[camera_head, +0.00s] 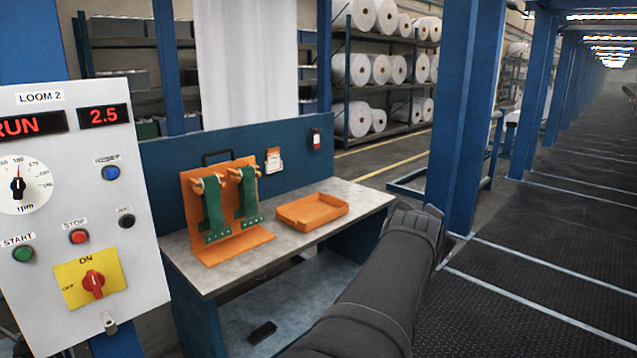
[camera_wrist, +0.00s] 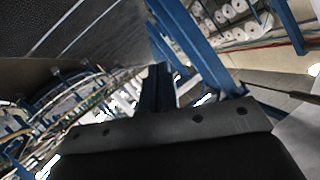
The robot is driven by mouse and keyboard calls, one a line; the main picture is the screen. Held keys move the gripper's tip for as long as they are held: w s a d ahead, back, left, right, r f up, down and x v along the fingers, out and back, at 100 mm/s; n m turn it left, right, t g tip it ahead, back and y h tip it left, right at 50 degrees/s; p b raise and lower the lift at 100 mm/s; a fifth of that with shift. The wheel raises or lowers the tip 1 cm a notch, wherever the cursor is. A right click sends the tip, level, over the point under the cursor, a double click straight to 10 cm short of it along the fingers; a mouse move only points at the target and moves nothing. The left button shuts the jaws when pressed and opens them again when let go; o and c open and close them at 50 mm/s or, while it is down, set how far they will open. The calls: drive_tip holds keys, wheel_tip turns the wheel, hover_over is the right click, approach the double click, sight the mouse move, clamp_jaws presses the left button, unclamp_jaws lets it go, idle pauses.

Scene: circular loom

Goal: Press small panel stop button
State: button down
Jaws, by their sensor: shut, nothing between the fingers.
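The white control panel (camera_head: 140,215) labelled LOOM 2 stands at the left in the head view. Its red STOP button (camera_head: 79,237) sits below a STOP label, between the green START button (camera_head: 23,254) and the black JOG button (camera_head: 126,221). The display (camera_head: 30,125) reads RUN. My gripper (camera_wrist: 158,80) shows in the wrist view as a dark bolted body with shut, empty fingers. In the head view my arm reaches up from the bottom centre, well right of the panel. The gripper's tip cannot be made out there.
A red rotary switch (camera_head: 94,283) on a yellow plate is below STOP, and a blue RESET button (camera_head: 111,172) above. A workbench (camera_head: 335,190) with an orange tray (camera_head: 312,211) and an orange stand (camera_head: 190,215) is right of the panel. A blue column (camera_head: 455,110) stands near my arm.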

sight(79, 238)
idle(0.8)
drive_tip(key=w+a+f+n+g+y, duration=0.1)
drive_tip(key=w+a+f+n, duration=0.15)
drive_tip(key=a+n, duration=0.6)
drive_tip(key=w+a+f+n+g+y, duration=0.15)
drive_tip(key=a+f+n, duration=0.25)
drive_tip(key=a, duration=0.9)
drive_tip(key=w+a+f+n+g+y, duration=0.1)
drive_tip(key=w+a+f+n, duration=0.2)
drive_tip(key=a+n, duration=0.6)
drive_tip(key=s+a+r+n+t, duration=0.1)
drive_tip(key=s+a+n, duration=0.3)
drive_tip(key=a, duration=0.7)
drive_tip(key=s+a+r+n+t+y, duration=0.1)
drive_tip(key=s+a+n+t, duration=0.2)
drive_tip(key=a, duration=0.7)
drive_tip(key=s+a+r+n+t+y, duration=0.1)
drive_tip(key=s+a+r+n+t, duration=0.1)
drive_tip(key=s+a+n, duration=0.4)
drive_tip(key=s+a, duration=0.1)
drive_tip(key=a, duration=0.4)
drive_tip(key=shift+a, duration=0.3)
drive_tip(key=shift+w+r, duration=0.1)
drive_tip(key=shift+w+a, duration=3.1)
